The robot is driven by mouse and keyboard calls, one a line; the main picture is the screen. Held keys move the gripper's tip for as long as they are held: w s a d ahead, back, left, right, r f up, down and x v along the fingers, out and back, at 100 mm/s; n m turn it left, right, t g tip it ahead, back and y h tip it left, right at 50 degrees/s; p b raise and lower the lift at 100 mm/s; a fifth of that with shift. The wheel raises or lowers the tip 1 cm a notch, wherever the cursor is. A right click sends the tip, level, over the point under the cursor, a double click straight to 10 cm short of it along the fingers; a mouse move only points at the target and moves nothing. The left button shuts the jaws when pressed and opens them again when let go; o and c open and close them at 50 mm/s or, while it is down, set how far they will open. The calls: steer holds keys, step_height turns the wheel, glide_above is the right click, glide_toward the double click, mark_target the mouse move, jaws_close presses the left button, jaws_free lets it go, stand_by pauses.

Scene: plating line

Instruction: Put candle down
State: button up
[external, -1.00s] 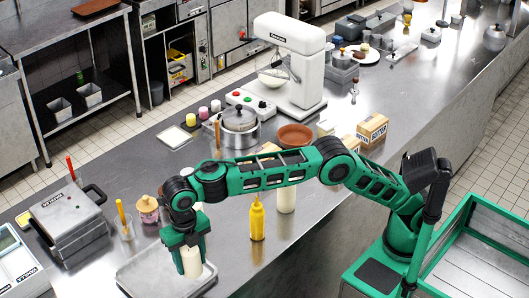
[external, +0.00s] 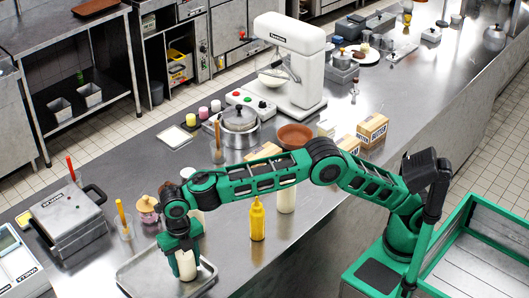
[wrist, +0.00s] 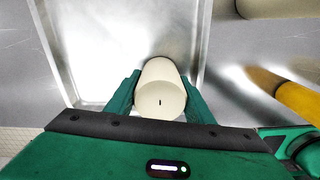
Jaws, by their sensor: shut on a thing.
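The candle (external: 187,266) is a cream cylinder, held upright over the metal tray (external: 143,280) near the counter's front edge. Its top with a dark wick shows in the wrist view (wrist: 161,101). My gripper (external: 180,256) is shut on the candle, with a green finger on either side of it. In the wrist view the candle is inside the tray's outline, near its right wall. I cannot tell whether the candle's base touches the tray floor.
A glass (external: 125,228) and a press grill (external: 70,217) are at left. The rest of the tray looks empty.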

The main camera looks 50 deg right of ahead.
steer(key=shift+f, duration=0.1)
steer(key=o, duration=1.2)
step_height(320, 180, up, 12)
steer(key=shift+r, duration=0.1)
